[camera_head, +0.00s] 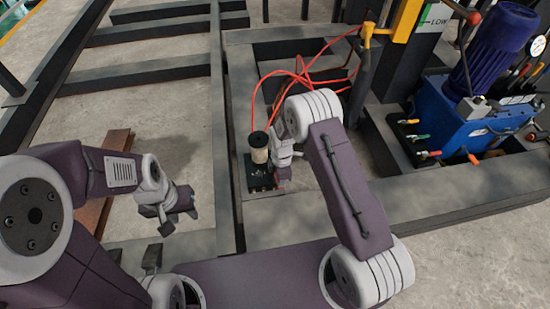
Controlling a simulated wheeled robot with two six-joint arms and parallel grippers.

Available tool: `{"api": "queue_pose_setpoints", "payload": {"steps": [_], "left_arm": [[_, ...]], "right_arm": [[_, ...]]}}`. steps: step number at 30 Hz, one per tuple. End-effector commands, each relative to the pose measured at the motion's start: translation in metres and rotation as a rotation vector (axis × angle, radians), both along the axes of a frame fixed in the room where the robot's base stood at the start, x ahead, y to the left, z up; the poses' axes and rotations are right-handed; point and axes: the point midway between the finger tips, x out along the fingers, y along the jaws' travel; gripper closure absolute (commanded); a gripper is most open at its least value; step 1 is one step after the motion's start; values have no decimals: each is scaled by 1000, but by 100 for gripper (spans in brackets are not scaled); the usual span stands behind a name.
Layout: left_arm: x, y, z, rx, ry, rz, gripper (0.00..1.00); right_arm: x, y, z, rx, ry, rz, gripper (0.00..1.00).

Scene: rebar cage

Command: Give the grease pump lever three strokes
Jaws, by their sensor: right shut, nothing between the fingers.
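The grease pump stands on the dark frame in the middle of the head view, with a cream reservoir (259,155) under a dark cap and a black base block (258,180). Its lever cannot be made out; my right wrist and gripper cover the pump's right side. My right gripper (282,178) is shut with nothing in it, pointing down close beside the pump's right side. Whether it touches the pump I cannot tell. My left gripper (180,214) is open and empty, left of the frame, apart from the pump.
Red hoses (295,75) loop up behind the pump. A blue hydraulic unit (450,125) with a blue motor (495,48) and small coloured handles stands at the right. A yellow bracket (378,31) stands behind. Dark steel beams (130,80) cross the left floor.

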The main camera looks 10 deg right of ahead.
Motion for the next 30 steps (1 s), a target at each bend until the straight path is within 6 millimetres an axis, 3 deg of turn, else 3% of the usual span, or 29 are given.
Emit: {"api": "queue_pose_setpoints", "payload": {"steps": [5, 30], "left_arm": [[0, 0, -4, 0, 0, 0, 64], [0, 0, -9, 0, 0, 0, 64]], "right_arm": [[-4, 0, -10, 0, 0, 0, 100], [-9, 0, -23, 0, -1, 0, 100]]}}
